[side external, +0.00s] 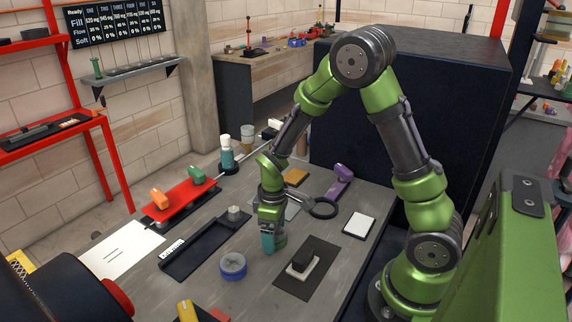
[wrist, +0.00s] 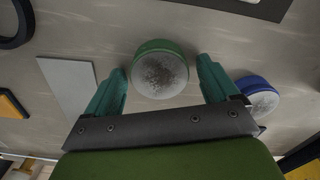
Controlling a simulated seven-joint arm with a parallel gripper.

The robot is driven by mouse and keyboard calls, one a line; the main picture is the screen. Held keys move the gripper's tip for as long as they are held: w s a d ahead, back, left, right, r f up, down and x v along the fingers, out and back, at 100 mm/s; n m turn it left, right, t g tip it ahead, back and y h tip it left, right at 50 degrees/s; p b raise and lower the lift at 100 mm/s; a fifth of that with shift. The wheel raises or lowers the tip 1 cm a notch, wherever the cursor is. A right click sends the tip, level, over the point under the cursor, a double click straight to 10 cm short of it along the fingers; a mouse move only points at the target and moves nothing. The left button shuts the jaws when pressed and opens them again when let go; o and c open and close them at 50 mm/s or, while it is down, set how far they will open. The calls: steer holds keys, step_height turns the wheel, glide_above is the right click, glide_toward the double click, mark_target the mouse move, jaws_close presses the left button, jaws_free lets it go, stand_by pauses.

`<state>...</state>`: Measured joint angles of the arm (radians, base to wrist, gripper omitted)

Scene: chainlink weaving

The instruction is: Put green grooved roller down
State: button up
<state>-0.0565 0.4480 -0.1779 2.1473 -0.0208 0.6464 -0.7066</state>
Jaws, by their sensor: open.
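The green grooved roller (wrist: 160,72) shows in the wrist view as a round piece with a green rim and a grey speckled face. It appears to rest on the grey table, between and slightly beyond my fingertips. My gripper (wrist: 161,76) is open, with one teal finger on each side of the roller and visible gaps to it. In the side view my gripper (side external: 270,246) points down close to the table, and I cannot make out the green roller there.
A blue round roller (side external: 233,266) stands close by; it also shows in the wrist view (wrist: 257,97). A dark mat (side external: 320,262) with a black block lies to the right. A black tray (side external: 190,252) lies left, and a dark ring (side external: 322,208) behind.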

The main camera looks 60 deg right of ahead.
steer(key=shift+r, duration=0.1)
step_height(320, 180, up, 12)
steer(key=s+a+r+m+t+y, duration=0.2)
steer(key=s+a+r+m+t, duration=0.4)
steer(key=s+r, duration=0.4)
steer(key=shift+a+r+m+t, duration=0.2)
steer(key=shift+r+m+t, duration=0.25)
steer(key=shift+r, duration=0.3)
steer(key=shift+o, duration=0.4)
steer(key=shift+s+a+r+m, duration=0.1)
steer(key=shift+s+a+m, duration=0.05)
steer(key=shift+s+m, duration=0.2)
